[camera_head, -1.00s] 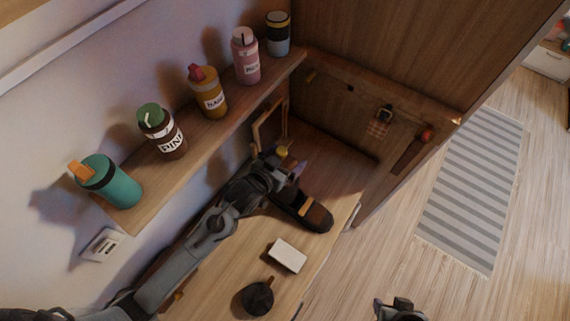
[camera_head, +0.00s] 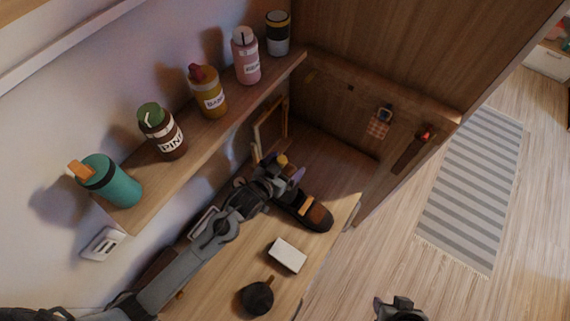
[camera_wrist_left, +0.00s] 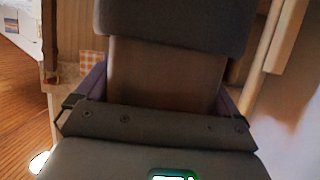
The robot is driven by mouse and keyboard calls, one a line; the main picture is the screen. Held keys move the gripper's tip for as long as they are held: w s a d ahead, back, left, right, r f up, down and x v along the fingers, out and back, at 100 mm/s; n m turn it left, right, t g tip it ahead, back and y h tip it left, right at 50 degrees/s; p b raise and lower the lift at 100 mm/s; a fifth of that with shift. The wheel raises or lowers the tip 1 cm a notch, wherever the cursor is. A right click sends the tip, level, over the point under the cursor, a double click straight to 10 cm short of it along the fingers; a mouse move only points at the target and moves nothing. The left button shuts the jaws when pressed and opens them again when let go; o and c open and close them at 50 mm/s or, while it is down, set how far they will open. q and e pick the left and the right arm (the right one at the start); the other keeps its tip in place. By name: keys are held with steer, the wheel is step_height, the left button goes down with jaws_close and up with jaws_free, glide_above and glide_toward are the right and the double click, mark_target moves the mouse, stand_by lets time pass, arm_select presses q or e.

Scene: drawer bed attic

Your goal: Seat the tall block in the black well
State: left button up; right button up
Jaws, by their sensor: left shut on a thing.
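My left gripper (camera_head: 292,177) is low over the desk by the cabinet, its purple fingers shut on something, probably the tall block. Its own arm hides most of that thing in the head view. In the left wrist view a brown face (camera_wrist_left: 165,75) with a dark part above it shows between the fingers. A long dark holder (camera_head: 289,210) with a tan strip and a brown part lies just right of and below the gripper. I cannot tell whether it has the black well or touches the held thing. My right gripper (camera_head: 400,309) shows only partly at the bottom edge.
A white box (camera_head: 287,255) and a round black pot (camera_head: 257,299) stand on the desk (camera_head: 228,286). Several labelled bottles line the shelf (camera_head: 222,128) above. A wooden frame (camera_head: 257,140) leans behind the gripper. The cabinet side (camera_head: 385,60) rises behind.

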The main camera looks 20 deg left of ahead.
arm_select(q)
steer(key=shift+f, duration=0.25)
steer(key=o, duration=1.1)
steer(key=shift+f, duration=0.1)
steer(key=shift+s+r, duration=0.25)
steer(key=shift+r, duration=0.35)
steer(key=v, duration=1.2)
steer(key=s+a+f+g+y, duration=0.1)
steer(key=s+g, duration=0.2)
steer(key=s, duration=0.2)
steer(key=s+a+f+g, duration=0.1)
steer(key=s+f+g, duration=0.1)
steer(key=s, duration=0.3)
steer(key=s+a+f+g+y, duration=0.1)
steer(key=s+f+g, duration=0.1)
steer(key=s+g, duration=0.2)
steer(key=shift+s+a+g+y+b, duration=0.3)
steer(key=shift+s+a+b, duration=0.05)
steer(key=shift+s, duration=0.3)
